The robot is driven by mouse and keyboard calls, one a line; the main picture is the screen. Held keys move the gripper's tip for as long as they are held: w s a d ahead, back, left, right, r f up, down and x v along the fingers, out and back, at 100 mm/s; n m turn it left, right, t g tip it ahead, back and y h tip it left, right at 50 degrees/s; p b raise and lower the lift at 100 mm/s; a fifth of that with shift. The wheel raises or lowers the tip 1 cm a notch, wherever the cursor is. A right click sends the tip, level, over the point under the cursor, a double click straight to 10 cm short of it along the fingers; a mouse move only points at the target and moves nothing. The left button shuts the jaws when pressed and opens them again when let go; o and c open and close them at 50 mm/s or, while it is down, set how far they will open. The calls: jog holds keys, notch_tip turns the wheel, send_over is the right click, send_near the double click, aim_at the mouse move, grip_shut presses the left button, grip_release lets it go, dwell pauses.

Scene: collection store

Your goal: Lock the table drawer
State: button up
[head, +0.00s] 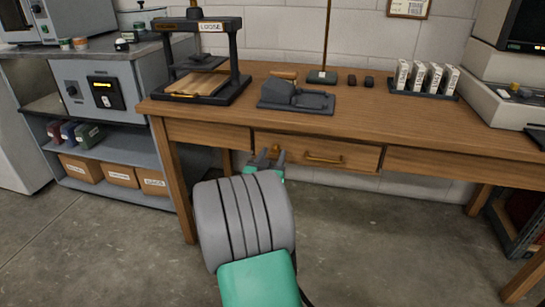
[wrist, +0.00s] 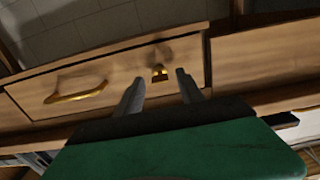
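The table drawer (head: 339,153) is in the front of the wooden table and looks closed, its face about level with the apron. It has a brass handle (head: 323,159). In the wrist view the drawer face (wrist: 112,81) shows the brass handle (wrist: 76,92) at left and a small brass lock piece (wrist: 159,72) at right. My gripper (head: 270,153) is at the drawer's left end in the head view. In the wrist view my gripper (wrist: 159,83) is open, with its two fingers apart on either side of the lock piece. I cannot tell whether they touch the drawer.
The table top (head: 215,120) carries a black press (head: 205,60), a grey device (head: 297,97) and a rack of white boxes (head: 425,82). A grey shelf unit (head: 110,150) stands at left. The floor (head: 370,240) before the table is clear.

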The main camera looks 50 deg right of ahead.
grip_shut()
dwell(0.3)
jog(key=shift+n, duration=0.3)
jog(key=n+p, duration=0.2)
jog(key=n, duration=0.2)
jog(key=n+p, duration=0.2)
jog(key=n, duration=0.3)
jog(key=n+p, duration=0.2)
jog(key=n, duration=0.2)
jog(key=shift+r+p, duration=0.1)
jog(key=shift+p, duration=0.3)
jog(key=shift+n+p, duration=1.2)
jog(key=shift+n, duration=1)
jog(key=shift+f, duration=0.2)
